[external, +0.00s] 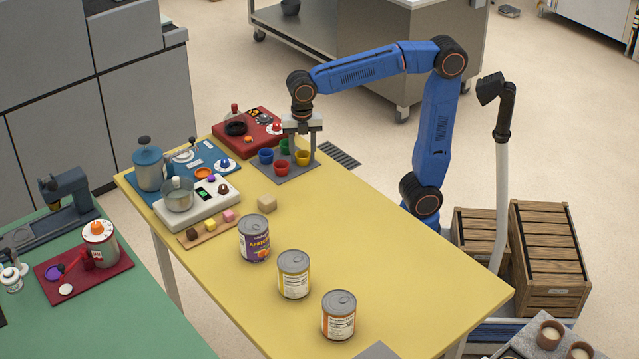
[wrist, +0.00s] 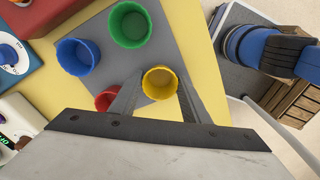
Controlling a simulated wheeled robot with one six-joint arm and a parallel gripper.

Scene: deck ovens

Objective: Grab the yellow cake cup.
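The yellow cake cup (wrist: 160,83) stands upright and empty on a grey mat (external: 290,179); it also shows in the external view (external: 302,158). My gripper (external: 302,153) points down over it with its fingers apart, one on each side of the cup. In the wrist view the fingers (wrist: 159,92) flank the cup near its rim; any contact is too close to tell. The red cup (wrist: 106,99) is right beside one finger and partly hidden by it. The blue cup (wrist: 78,57) and green cup (wrist: 130,25) stand farther off on the same mat.
A white scale (external: 197,203) with a pot stands nearer. Several cans, one purple (external: 254,238), stand toward the front of the yellow table (external: 390,255). The table's middle is mostly clear.

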